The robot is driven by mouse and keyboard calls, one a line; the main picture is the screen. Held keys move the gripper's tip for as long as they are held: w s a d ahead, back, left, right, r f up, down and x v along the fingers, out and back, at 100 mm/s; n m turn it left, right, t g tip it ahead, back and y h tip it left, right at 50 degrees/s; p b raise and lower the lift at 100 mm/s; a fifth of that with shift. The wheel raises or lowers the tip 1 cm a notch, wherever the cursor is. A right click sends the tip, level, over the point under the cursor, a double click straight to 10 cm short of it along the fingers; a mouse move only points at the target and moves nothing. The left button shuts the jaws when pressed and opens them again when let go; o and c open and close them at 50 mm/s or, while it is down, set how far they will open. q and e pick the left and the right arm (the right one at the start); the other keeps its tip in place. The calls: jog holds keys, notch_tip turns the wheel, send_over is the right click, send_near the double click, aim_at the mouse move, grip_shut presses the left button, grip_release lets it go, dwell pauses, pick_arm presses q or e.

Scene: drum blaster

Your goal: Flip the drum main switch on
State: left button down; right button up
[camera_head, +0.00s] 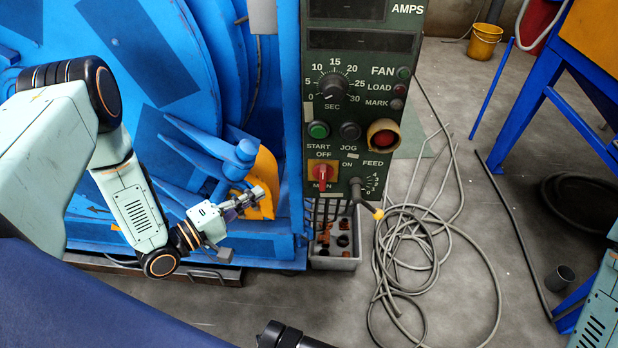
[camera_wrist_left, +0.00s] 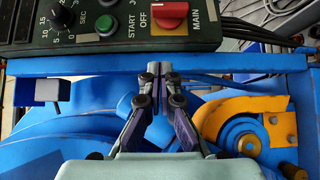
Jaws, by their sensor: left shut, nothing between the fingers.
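The main switch is a red rotary knob (camera_head: 322,176) on a yellow plate, low on the dark green control panel (camera_head: 345,105). OFF is printed above it, ON to its right and MAIN below. Its grip looks upright, in line with OFF. The knob also shows at the top of the left wrist view (camera_wrist_left: 170,14). My left gripper (camera_head: 258,194) is to the left of the panel and a little lower than the knob, apart from it. In the left wrist view its fingertips (camera_wrist_left: 158,70) are together and empty, short of the panel. My right gripper is not visible.
A blue frame post (camera_head: 291,120) stands between my left gripper and the panel. A yellow bracket (camera_head: 262,180) is close behind the gripper. A green START button (camera_head: 318,130), a red button (camera_head: 384,139) and a FEED lever (camera_head: 367,200) surround the switch. Cables (camera_head: 410,240) lie on the floor.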

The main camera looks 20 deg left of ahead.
aim_at(323, 178)
pick_arm(q)
jog(key=b+x, duration=0.1)
jog(key=x, duration=0.3)
jog(key=s+d+b+x, duration=0.1)
jog(key=b+x, duration=0.1)
jog(key=x, duration=0.2)
jog(key=d+b+x, duration=0.1)
jog(key=b+x, duration=0.1)
jog(key=x, duration=0.3)
jog(key=shift+s+d, duration=0.25)
jog(key=shift+r+g+p, duration=0.15)
jog(key=shift+g+p, duration=0.15)
jog(key=shift+p, duration=0.4)
jog(key=shift+m, duration=0.3)
